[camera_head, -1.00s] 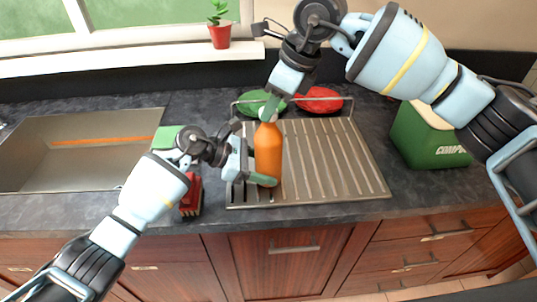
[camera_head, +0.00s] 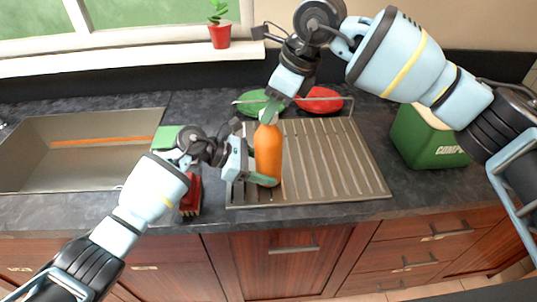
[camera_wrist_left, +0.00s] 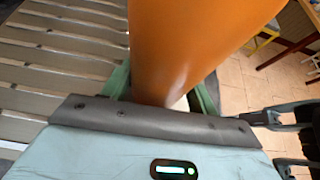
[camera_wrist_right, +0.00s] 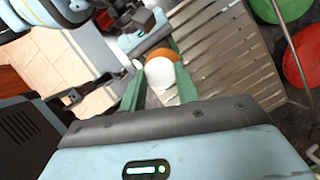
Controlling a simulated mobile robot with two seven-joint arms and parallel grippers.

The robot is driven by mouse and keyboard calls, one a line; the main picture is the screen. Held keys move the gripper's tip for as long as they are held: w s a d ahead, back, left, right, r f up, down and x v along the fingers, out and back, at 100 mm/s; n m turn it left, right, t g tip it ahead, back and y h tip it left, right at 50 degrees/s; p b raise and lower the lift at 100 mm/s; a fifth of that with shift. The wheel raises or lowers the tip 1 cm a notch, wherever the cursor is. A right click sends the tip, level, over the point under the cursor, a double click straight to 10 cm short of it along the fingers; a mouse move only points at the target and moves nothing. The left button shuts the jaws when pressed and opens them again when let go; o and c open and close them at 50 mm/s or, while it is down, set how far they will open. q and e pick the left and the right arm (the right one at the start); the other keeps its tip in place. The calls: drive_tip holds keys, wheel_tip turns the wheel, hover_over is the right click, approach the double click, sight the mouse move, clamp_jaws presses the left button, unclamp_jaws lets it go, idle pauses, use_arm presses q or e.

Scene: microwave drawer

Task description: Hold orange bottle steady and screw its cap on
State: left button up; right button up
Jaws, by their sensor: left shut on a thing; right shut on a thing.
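The orange bottle (camera_head: 267,152) stands upright at the left part of the metal drying rack (camera_head: 335,165). My left gripper (camera_head: 262,180) is shut on its lower body from the left; in the left wrist view the orange body (camera_wrist_left: 190,45) fills the space between the green fingers. My right gripper (camera_head: 270,112) comes down from above and is shut on the white cap (camera_wrist_right: 160,74) at the bottle's top. In the right wrist view the cap sits between the green fingers, directly over the orange bottle top (camera_wrist_right: 160,54). The thread is hidden.
A green plate (camera_head: 258,104) and a red plate (camera_head: 320,100) stand in the rack's back. A sink (camera_head: 80,125) lies left, with a red brush (camera_head: 191,195) near the left arm. A green compost bin (camera_head: 425,138) stands right.

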use_arm(q)
drive_tip(key=shift+o, duration=0.5)
idle(0.4)
drive_tip(key=c, duration=0.7)
drive_tip(key=shift+c, duration=0.2)
use_arm(e)
drive_tip(key=o, duration=1)
drive_tip(key=shift+c, duration=0.3)
drive_tip(key=c, duration=1.1)
drive_tip(key=m+t, duration=0.1)
drive_tip(key=m, duration=0.3)
drive_tip(key=shift+h, duration=0.4)
drive_tip(key=shift+m+t, duration=0.3)
drive_tip(key=shift+w+d, duration=0.1)
use_arm(q)
drive_tip(key=shift+s, duration=0.1)
use_arm(e)
drive_tip(key=m+h, duration=0.1)
drive_tip(key=m, duration=0.1)
drive_tip(key=m+t, duration=0.1)
drive_tip(key=m, duration=0.1)
drive_tip(key=shift+m+h, duration=0.3)
drive_tip(key=shift+h, duration=0.1)
